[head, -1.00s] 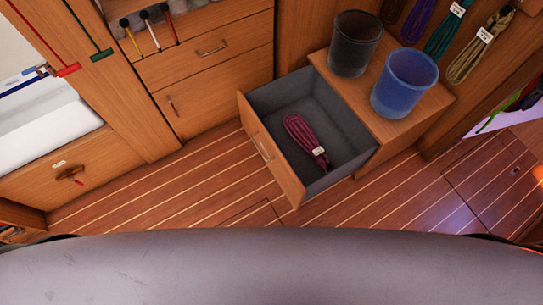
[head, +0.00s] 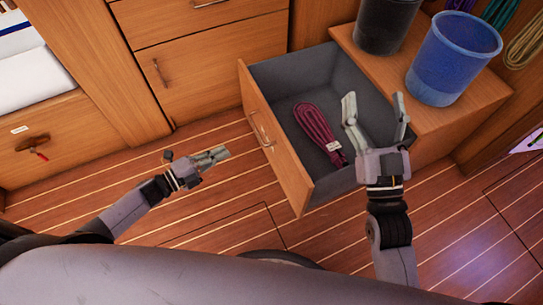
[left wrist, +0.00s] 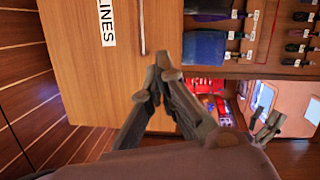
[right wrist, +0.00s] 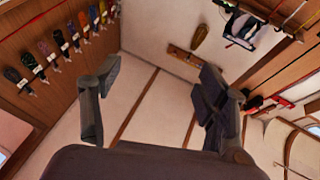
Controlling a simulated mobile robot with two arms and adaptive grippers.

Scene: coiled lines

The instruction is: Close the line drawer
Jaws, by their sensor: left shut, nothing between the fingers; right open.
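The line drawer (head: 267,135) stands pulled open from its wooden cabinet in the head view. A coiled maroon line (head: 316,128) with a white tag lies on its grey floor. In the left wrist view the drawer front (left wrist: 90,60) shows a "LINES" label and a metal handle (left wrist: 142,25). My left gripper (head: 222,154) is shut and empty, in front of the drawer face and apart from it in the head view. My right gripper (head: 375,105) is open and empty, and appears over the drawer's right side. The right wrist view shows its spread fingers (right wrist: 155,95) with nothing between them.
A black bin (head: 387,25) and a blue bin (head: 453,60) stand on the cabinet top. Coiled lines (head: 524,45) hang on the wall behind. Closed drawers with handles (head: 208,45) are at the left. The striped wooden floor before the drawer is clear.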

